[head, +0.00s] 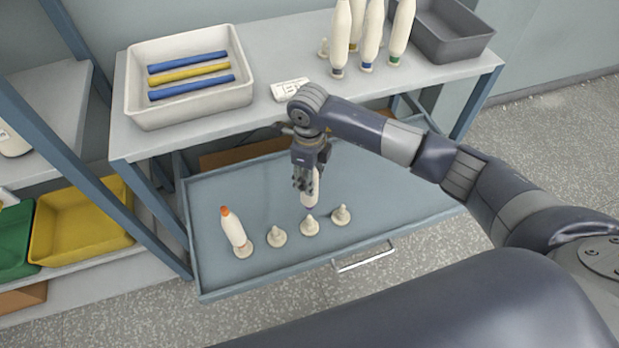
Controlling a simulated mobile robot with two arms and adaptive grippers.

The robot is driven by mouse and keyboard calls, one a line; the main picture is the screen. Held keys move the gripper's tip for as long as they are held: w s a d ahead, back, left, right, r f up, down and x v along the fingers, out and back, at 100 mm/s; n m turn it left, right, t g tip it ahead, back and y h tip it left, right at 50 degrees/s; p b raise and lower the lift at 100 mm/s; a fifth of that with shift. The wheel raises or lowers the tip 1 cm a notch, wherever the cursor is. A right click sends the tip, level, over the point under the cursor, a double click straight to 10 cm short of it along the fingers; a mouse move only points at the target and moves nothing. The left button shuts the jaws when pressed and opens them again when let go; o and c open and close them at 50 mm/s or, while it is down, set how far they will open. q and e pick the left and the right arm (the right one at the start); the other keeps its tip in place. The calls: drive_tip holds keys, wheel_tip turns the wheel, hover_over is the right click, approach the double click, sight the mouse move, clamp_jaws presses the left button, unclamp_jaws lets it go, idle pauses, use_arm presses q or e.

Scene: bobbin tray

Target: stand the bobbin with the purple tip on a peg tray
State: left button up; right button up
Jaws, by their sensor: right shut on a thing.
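My right gripper (305,181) is shut on a white bobbin (310,198) over the blue-grey peg tray (225,188). The gripper covers the bobbin's upper part, so I cannot see a purple tip. The bobbin's lower end is close to the middle bare peg (310,227); I cannot tell whether they touch. Two other bare pegs stand on either side, a left one (276,237) and a right one (341,216). A white bobbin with an orange tip (233,229) stands, leaning left in the picture, on the leftmost peg (243,250). My left gripper is not in view.
The bench (270,110) above the tray holds a white bin (137,101) with blue and yellow rods, a small white box (288,88), several white bobbins (372,35) and a grey bin (455,42). Yellow (80,226) and green bins (14,240) sit at left.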

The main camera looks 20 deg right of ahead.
drive_tip(key=shift+s+f+m, duration=0.15)
drive_tip(key=shift+f+m, duration=0.35)
drive_tip(key=shift+f, duration=0.05)
drive_tip(key=shift+f+b, duration=1.35)
drive_tip(key=shift+f, duration=0.45)
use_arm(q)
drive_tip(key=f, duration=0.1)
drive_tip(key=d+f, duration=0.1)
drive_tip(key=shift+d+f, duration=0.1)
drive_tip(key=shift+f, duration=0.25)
use_arm(e)
drive_tip(key=shift+f, duration=0.1)
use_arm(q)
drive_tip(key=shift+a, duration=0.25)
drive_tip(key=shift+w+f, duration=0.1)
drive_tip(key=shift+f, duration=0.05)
use_arm(e)
drive_tip(key=shift+f, duration=0.15)
drive_tip(key=shift+f+b, duration=2.35)
drive_tip(key=shift+f, duration=0.3)
drive_tip(key=o, duration=1.2)
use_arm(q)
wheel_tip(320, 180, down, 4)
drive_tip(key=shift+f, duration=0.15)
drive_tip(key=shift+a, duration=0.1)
use_arm(e)
drive_tip(key=shift+r, duration=0.1)
